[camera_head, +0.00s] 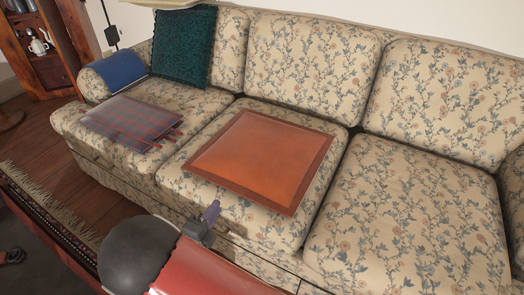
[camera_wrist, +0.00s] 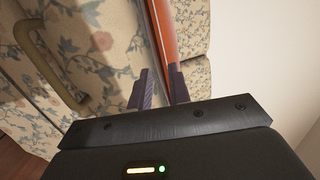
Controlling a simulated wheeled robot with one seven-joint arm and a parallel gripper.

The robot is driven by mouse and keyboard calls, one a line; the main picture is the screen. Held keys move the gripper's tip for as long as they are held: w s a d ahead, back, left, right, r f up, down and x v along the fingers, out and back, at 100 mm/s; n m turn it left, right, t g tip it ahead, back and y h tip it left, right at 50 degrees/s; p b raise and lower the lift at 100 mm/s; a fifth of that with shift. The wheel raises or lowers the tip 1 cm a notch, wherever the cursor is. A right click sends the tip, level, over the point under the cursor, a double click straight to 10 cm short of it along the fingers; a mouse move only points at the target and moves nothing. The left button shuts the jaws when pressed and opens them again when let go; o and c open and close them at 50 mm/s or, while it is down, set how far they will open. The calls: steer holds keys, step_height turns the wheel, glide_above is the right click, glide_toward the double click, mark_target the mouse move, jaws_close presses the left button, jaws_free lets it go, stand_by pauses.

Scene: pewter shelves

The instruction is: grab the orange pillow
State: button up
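The orange pillow (camera_head: 262,160), with a brown border, lies flat on the middle seat cushion of the floral sofa. My gripper (camera_head: 212,208) is at the front of the sofa, just short of the pillow's near edge in the head view. In the wrist view the two dark fingers of my gripper (camera_wrist: 160,88) stand apart with a gap between them. The pillow's orange edge (camera_wrist: 166,32) shows as a narrow strip beyond the fingertips, near the right finger. Nothing is visibly clamped, and the pillow looks undisturbed.
The floral sofa (camera_head: 410,220) fills most of the view. A plaid cloth-like item (camera_head: 130,120) lies on the left seat, with a teal pillow (camera_head: 184,46) and a blue roll (camera_head: 120,69) behind it. A fringed rug (camera_head: 45,215) lies at left.

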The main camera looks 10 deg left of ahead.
mark_target(226, 188)
steer(key=x, duration=0.7)
steer(key=shift+w+a+r, duration=0.15)
steer(key=shift+w+a, duration=0.1)
steer(key=shift+w, duration=0.15)
jaws_close()
